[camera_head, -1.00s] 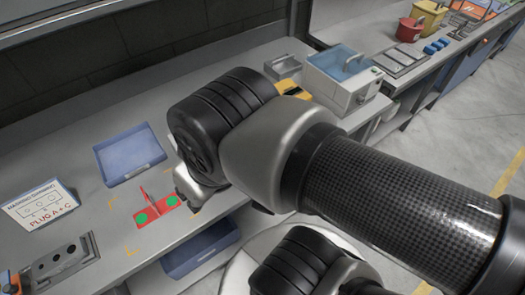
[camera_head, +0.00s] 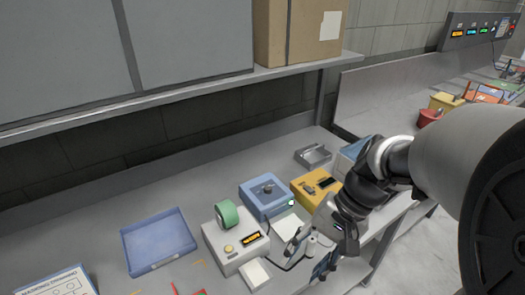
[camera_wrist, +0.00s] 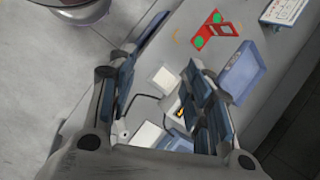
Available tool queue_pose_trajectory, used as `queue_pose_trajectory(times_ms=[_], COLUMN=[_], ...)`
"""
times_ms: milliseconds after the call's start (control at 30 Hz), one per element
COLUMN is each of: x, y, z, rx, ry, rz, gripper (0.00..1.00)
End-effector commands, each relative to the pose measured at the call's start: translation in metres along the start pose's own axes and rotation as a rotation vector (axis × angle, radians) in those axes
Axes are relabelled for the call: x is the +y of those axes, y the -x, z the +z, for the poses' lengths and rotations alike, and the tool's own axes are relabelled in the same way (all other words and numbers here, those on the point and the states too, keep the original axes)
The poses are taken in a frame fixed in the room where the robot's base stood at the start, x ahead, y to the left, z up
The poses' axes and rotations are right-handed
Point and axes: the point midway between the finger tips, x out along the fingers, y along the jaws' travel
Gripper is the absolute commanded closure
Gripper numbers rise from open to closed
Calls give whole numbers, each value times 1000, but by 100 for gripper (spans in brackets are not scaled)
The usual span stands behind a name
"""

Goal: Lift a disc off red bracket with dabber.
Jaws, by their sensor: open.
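The red bracket (camera_wrist: 223,28) with green discs (camera_wrist: 199,42) lies on the bench in the wrist view, beyond my fingers. In the head view only a bit of the red bracket (camera_head: 176,289) shows at the bottom edge. My gripper (camera_head: 310,252) is open, over the front part of the bench, to the right of a white device. In the wrist view its fingers (camera_wrist: 160,85) stand wide apart with nothing gripped between them. I cannot make out which thing is the dabber.
A blue tray (camera_head: 158,250) lies left of the white device (camera_head: 235,246) with a green roll (camera_head: 227,214). A blue box (camera_head: 266,194) and a yellow box (camera_head: 315,184) stand close behind my gripper. A white pad (camera_head: 255,274) lies in front. A shelf (camera_head: 200,92) overhangs the bench.

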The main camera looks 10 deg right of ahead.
Motion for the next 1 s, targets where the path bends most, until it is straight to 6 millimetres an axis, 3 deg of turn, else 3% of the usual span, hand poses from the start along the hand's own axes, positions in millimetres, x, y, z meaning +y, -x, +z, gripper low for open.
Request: queue_pose_trajectory(times_ms=[267, 467, 600, 800, 1000], x=[30, 77, 123, 184, 215], y=[-33, -62, -87, -124, -145], z=[-91, -156, -195, -228, -239], rx=[-277, -429, -512, -579, -602], ry=[-466, -767, -959, -1161, -1250], rz=[-325, -620, -852, -1144, -1297], gripper=[54, 54, 54, 54, 54])
